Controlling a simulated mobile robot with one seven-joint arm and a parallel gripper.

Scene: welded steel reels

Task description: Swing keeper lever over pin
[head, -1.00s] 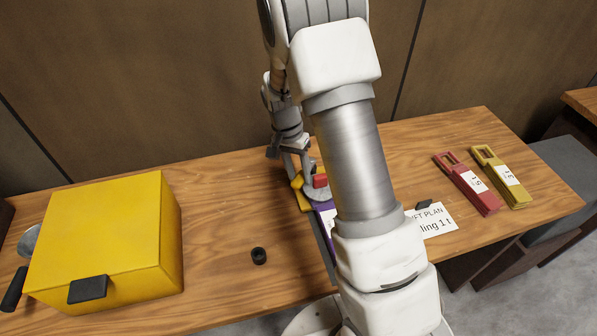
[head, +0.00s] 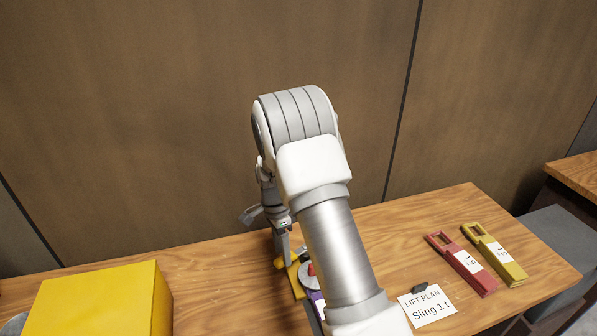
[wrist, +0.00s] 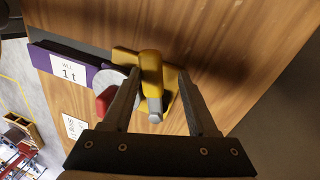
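A purple sling (wrist: 95,72) with a white "WLL 1 t" label lies on the wooden bench. It ends at a grey round disc (wrist: 113,84) and a yellow fitting (wrist: 126,56). A red piece (wrist: 105,99) sits at the disc's edge; it also shows in the head view (head: 311,269). A yellow lever-like piece (wrist: 151,66) with a silver end (wrist: 155,108) stands over the fitting. My gripper (wrist: 160,75) is open above the fitting, with the yellow piece between its fingers and gaps visible on both sides. The pin cannot be told apart clearly.
A yellow box (head: 95,305) stands at the bench's left. A red tag (head: 462,264) and a yellow tag (head: 495,254) lie at the right. A "Lift plan, Sling 1 t" card (head: 427,306) lies nearer my arm. A brown wall (head: 150,130) rises behind the bench.

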